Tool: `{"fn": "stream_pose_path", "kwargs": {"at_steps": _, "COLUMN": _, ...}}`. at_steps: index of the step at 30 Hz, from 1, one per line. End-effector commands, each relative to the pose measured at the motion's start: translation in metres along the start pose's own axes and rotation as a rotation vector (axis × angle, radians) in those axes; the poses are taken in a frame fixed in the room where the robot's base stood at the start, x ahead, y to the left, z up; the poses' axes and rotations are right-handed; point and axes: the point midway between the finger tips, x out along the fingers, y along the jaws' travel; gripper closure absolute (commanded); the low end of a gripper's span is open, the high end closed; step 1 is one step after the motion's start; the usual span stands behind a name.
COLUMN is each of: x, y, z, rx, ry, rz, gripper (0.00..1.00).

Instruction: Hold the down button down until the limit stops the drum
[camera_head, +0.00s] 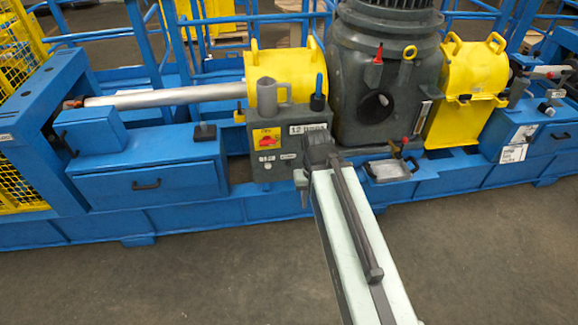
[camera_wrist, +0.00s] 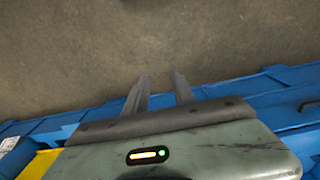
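A grey control box (camera_head: 285,172) stands on the blue frame left of the centre in the head view. It carries a yellow panel with a red switch (camera_head: 266,142) and small white labels (camera_head: 308,129). I cannot make out a down button, and my arm covers the box's right side. A drum cannot be identified for certain. My arm reaches up to the box's front right, with its dark end there; the fingers are not clear in that view. In the wrist view my gripper (camera_wrist: 160,80) has two dark fingers apart, with nothing between them, above bare floor.
A large dark grey motor housing (camera_head: 385,65) stands right of the box. Yellow guards (camera_head: 470,85) and a silver shaft (camera_head: 165,97) flank it. A metal tray (camera_head: 388,170) is right of my arm. The floor in front is clear.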

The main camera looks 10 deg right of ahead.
Motion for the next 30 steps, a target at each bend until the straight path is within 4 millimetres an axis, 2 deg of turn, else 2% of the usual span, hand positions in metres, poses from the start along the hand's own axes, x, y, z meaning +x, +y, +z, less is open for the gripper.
{"fn": "stream_pose_path", "kwargs": {"at_steps": 1, "x": 0.0000, "y": 0.0000, "z": 0.0000, "rx": 0.000, "ry": 0.000, "rz": 0.000, "gripper": 0.87}}
{"fn": "stream_pose_path", "kwargs": {"at_steps": 3, "x": 0.0000, "y": 0.0000, "z": 0.0000, "rx": 0.000, "ry": 0.000, "rz": 0.000, "gripper": 1.00}}
{"fn": "stream_pose_path", "kwargs": {"at_steps": 30, "x": 0.0000, "y": 0.0000, "z": 0.0000, "rx": 0.000, "ry": 0.000, "rz": 0.000, "gripper": 1.00}}
